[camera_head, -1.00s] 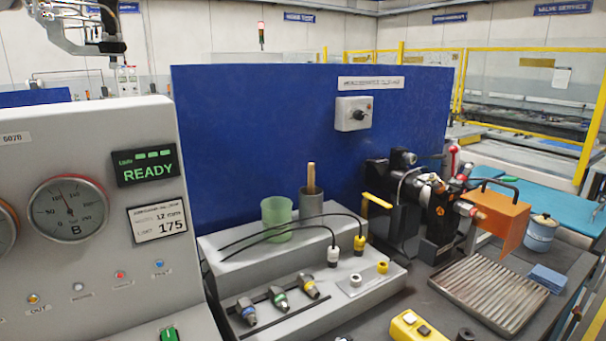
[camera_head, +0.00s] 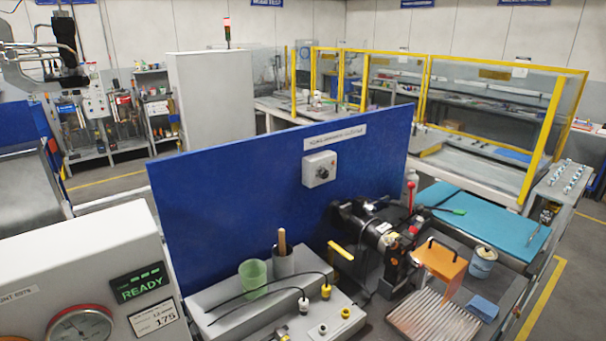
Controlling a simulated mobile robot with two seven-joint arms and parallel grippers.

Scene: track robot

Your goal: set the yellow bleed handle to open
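The yellow bleed handle (camera_head: 341,250) is a short flat bar sticking out at the left side of the black valve assembly (camera_head: 394,262), in front of the blue panel. It slants down to the right and nothing touches it. A grey and black arm part with a cable comes in at the upper left edge; it looks like my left arm, with its dark end, likely the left gripper (camera_head: 70,78), far from the handle. I cannot make out its fingers. My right gripper is not in view.
A blue panel (camera_head: 230,190) stands behind the bench. A grey block (camera_head: 220,295) with a green cup (camera_head: 253,278) and black cables lies left of the valve.

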